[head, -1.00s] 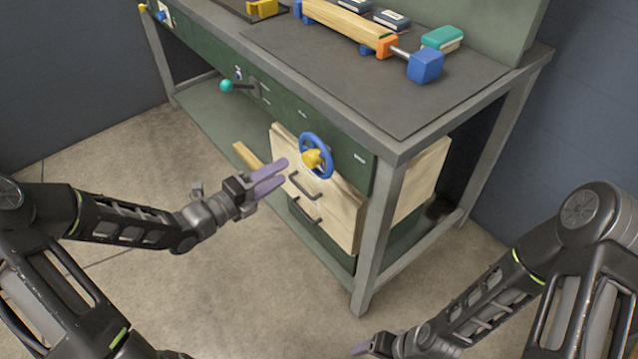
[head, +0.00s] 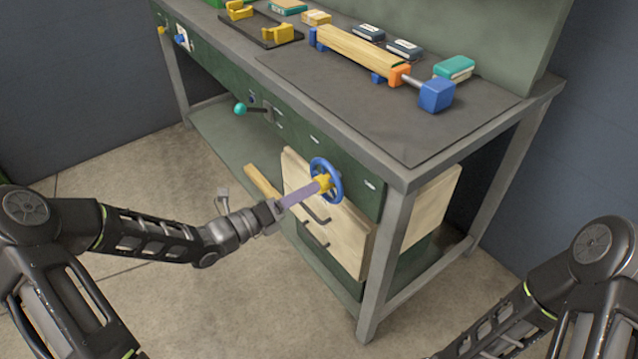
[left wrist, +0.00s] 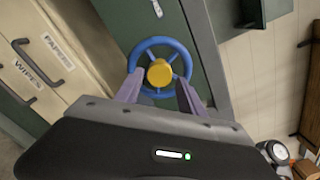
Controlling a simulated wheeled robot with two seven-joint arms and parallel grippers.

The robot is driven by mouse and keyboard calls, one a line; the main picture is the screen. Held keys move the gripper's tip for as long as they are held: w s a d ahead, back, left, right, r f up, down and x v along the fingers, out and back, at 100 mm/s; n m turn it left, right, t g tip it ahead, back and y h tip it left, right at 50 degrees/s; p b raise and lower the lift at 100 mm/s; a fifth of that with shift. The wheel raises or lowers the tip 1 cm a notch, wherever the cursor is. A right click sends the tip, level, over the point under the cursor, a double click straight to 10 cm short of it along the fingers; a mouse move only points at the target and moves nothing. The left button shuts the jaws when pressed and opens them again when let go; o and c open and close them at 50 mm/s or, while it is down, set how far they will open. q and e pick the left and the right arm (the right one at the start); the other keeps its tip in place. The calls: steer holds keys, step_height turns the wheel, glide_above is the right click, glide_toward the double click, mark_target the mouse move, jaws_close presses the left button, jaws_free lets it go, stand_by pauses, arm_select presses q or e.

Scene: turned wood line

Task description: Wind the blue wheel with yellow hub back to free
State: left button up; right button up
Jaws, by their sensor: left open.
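The blue wheel (head: 337,172) with a yellow hub (head: 324,183) is mounted on the green front panel of the bench, near its right corner. In the left wrist view the wheel (left wrist: 140,47) faces me, with its yellow hub (left wrist: 159,73) in the middle. My left gripper (head: 318,186) is in front of the wheel with its purple fingers pointing at the hub. In the left wrist view the fingers are apart, one on each side of the hub. I cannot tell whether they touch the wheel. My right gripper is out of view; only its arm shows at the lower right.
Pale wooden drawer fronts (head: 296,172) with dark handles stand below the wheel. The grey bench leg (head: 385,250) is just right of them. A teal-knobbed lever (head: 240,109) sticks out farther left. A wooden bar in a blue-ended clamp (head: 360,48) lies on the bench top.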

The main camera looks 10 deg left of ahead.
mark_target(328, 180)
arm_select(q)
steer(key=shift+x, duration=2.3)
steer(key=shift+c, duration=0.3)
jaws_close()
